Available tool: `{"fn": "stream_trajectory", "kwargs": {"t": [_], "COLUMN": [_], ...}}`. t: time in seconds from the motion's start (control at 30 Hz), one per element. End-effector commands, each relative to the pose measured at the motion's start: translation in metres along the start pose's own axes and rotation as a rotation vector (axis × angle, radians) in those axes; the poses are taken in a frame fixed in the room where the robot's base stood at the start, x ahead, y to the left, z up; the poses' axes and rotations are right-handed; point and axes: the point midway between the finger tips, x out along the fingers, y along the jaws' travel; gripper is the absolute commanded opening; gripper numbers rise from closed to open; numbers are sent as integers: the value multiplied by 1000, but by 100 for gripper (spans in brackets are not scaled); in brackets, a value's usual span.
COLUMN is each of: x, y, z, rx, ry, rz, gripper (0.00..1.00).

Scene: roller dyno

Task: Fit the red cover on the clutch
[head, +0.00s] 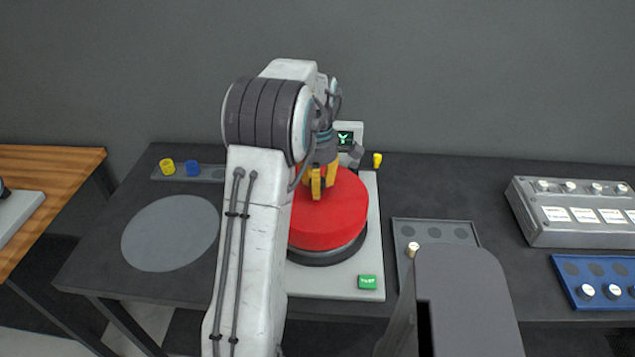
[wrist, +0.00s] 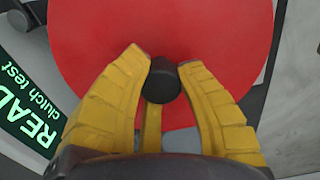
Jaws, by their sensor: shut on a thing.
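The red cover (head: 338,215) is a wide round disc. It sits over the dark round clutch (head: 328,256) on a pale grey base plate; I cannot tell whether it is fully seated. My gripper (head: 318,188) is above the cover with its yellow fingers pointing down. In the wrist view the red cover (wrist: 165,40) fills the middle, and my gripper (wrist: 163,75) is shut on its dark knob (wrist: 162,82). My arm hides the left part of the cover and plate in the head view.
A green button (head: 367,282) is at the plate's front right. A small screen (head: 346,137) stands behind; its green text shows "clutch test" in the wrist view. A grey round pad (head: 170,233) lies empty at left. A grey tray (head: 455,232) and blue tray (head: 597,268) are at right.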

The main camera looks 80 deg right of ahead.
Motion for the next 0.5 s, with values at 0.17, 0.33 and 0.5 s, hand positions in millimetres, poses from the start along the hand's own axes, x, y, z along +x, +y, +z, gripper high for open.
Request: {"fn": "stream_trajectory", "kwargs": {"t": [0.17,0.33,0.5], "x": [4,8,11], "y": [0,0,0], "z": [0,0,0], "rx": [0,0,0], "ry": [0,0,0], "rz": [1,1,1], "gripper": [0,0,0]}}
